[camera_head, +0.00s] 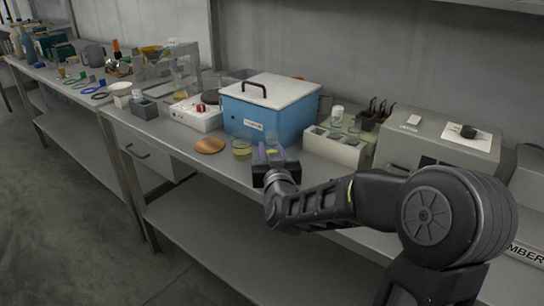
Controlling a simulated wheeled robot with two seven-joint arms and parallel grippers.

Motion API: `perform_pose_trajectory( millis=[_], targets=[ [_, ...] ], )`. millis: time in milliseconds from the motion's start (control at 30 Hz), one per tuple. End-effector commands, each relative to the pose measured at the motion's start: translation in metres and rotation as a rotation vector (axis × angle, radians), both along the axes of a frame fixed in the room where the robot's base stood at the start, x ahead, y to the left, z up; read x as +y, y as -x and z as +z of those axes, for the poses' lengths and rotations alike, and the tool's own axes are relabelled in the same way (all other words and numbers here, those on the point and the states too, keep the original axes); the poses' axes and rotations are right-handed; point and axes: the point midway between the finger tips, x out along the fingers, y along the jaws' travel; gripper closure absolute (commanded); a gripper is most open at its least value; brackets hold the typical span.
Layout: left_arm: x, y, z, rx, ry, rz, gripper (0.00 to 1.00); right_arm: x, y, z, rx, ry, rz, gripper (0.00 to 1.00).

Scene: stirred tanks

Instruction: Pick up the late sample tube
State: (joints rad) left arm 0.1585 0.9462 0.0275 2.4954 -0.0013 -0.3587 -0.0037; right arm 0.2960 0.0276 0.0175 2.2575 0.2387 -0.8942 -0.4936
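My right gripper (268,157) reaches in from the right and is over the front edge of the bench, in front of the blue box. Its fingers are small and partly hidden by its own body, so I cannot tell whether they are open or shut. A small pale, purplish thing shows at the fingers, too small to identify. A glass vessel with yellow liquid (242,150) stands just left of the gripper. I cannot make out a labelled late sample tube. My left gripper is out of view.
A blue box with a white lid (247,119) stands behind the gripper. A white rack with compartments (334,148) is to its right, beside a grey instrument (438,145). A round wooden disc (210,145) and a white hotplate (195,112) are to the left. The bench's lower shelf (208,229) looks bare.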

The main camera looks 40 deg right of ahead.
Motion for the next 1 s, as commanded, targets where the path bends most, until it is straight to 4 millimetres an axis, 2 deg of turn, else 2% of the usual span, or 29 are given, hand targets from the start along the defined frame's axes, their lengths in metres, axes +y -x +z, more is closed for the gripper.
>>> perform_pose_trajectory(
  millis=[233, 367, 800, 1000],
  targets=[
    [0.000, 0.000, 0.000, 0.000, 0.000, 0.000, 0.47, 0.000, 0.000, 0.001, -0.001, 0.000, 0.000, 1.00],
    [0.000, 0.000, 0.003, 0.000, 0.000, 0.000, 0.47, 0.000, 0.000, 0.010, -0.004, 0.002, -0.001, 1.00],
    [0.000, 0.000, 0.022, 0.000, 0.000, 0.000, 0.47, 0.000, 0.000, 0.088, -0.004, 0.002, -0.001, 1.00],
    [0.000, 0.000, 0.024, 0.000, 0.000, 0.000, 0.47, 0.000, 0.000, 0.101, -0.001, 0.000, -0.001, 1.00]
  ],
)
